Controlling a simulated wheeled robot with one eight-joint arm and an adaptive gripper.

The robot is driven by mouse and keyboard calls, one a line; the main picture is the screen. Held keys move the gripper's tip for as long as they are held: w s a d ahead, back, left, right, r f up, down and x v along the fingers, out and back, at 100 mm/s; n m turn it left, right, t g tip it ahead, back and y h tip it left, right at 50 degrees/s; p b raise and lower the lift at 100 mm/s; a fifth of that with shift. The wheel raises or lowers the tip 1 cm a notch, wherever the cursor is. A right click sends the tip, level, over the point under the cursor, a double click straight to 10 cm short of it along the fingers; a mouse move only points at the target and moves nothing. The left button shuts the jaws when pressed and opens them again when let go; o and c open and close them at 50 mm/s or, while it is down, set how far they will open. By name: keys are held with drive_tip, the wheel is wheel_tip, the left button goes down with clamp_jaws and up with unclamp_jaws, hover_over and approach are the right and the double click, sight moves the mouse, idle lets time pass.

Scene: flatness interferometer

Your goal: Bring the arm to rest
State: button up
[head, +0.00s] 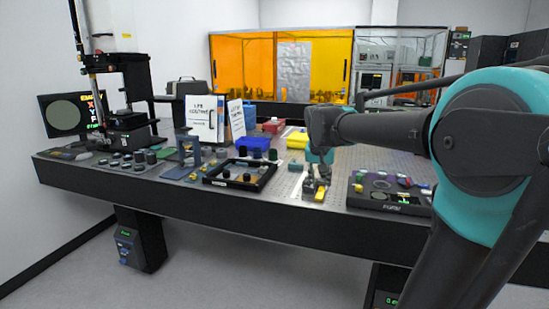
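My arm comes in from the right side of the head view and reaches over the optical table (120,178). My gripper (315,183) points down near the table's front edge, between a black open-topped tray and a dark panel. Dark and yellow small parts (320,195) sit right at or under the fingertips. The fingers are too small in the picture to show whether they are open or shut, or whether they touch these parts.
The black tray (212,180) with small knobs is left of my gripper; the dark panel (365,203) with coloured pieces is to the right. Two white signs (201,120) stand behind. An interferometer column (128,95) and round-screen monitor (64,115) stand at left. Orange enclosure panels (240,65) are at the back.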

drive_tip(key=s+d+f+n+y, duration=0.1)
drive_tip(key=s+d+f+n, duration=0.2)
drive_tip(key=s+f, duration=1.9)
drive_tip(key=shift+s+d+f, duration=0.4)
drive_tip(key=shift+d+f, duration=0.15)
drive_tip(key=shift+f, duration=0.4)
